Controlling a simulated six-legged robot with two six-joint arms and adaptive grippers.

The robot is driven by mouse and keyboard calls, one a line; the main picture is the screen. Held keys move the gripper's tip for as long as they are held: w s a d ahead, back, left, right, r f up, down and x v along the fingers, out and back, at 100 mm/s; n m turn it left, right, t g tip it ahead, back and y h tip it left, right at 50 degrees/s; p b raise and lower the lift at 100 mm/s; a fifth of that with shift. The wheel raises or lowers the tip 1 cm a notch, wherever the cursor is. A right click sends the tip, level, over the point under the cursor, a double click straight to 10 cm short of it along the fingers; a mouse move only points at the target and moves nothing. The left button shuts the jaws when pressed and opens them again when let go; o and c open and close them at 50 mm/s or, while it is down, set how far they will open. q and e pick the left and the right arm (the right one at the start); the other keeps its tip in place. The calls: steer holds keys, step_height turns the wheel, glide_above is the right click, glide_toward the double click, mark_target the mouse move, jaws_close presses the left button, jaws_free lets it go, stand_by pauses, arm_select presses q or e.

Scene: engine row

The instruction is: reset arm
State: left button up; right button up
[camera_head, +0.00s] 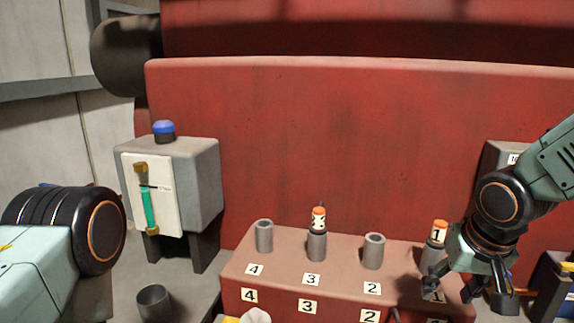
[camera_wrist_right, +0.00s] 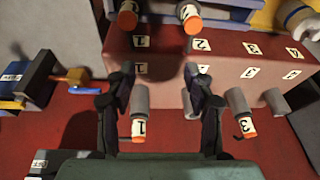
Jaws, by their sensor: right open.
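My right gripper (camera_head: 474,290) is open and empty at the right end of the red block (camera_head: 235,268), fingers pointing down. It also shows in the wrist view (camera_wrist_right: 159,75). An orange-capped plug marked 1 (camera_head: 438,231) stands upright in the block's tube at that end; the gripper partly hides this tube. In the wrist view this plug (camera_wrist_right: 138,128) appears between the fingers, apparently not gripped. Another orange-capped plug (camera_head: 318,218) stands in tube 3. Tube 2 (camera_head: 373,252) and tube 4 (camera_head: 264,236) look empty. My left arm enters at left; its gripper is out of view.
A grey box with a blue button (camera_head: 164,130) and a green-handled lever (camera_head: 149,207) stands left. Two more orange-capped plugs (camera_wrist_right: 128,16) (camera_wrist_right: 190,18) show in the wrist view. A large red wall (camera_head: 350,140) closes off the back.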

steer(key=s+a+f+g+y, duration=0.15)
steer(key=s+f, duration=0.25)
steer(key=f, duration=0.5)
steer(key=s+a+f, duration=0.3)
steer(key=s+f, duration=0.1)
steer(key=f, duration=0.5)
steer(key=s+f+n+g+h, duration=0.1)
steer(key=s+f, duration=0.5)
steer(key=s, duration=0.4)
steer(key=s+f+n+g+h, duration=0.1)
steer(key=s+f, duration=0.5)
steer(key=s, duration=0.4)
arm_select(q)
step_height(320, 180, down, 9)
steer(key=w+b, duration=0.1)
steer(key=b, duration=0.8)
steer(key=shift+d, duration=0.2)
arm_select(e)
step_height(320, 180, down, 9)
steer(key=w, duration=0.1)
steer(key=shift+d+y, duration=0.3)
steer(key=shift+y, duration=0.05)
arm_select(q)
steer(key=shift+s+r, duration=0.1)
steer(key=shift+s, duration=0.1)
arm_select(e)
steer(key=shift+s+r, duration=0.15)
arm_select(q)
steer(key=shift+w, duration=0.15)
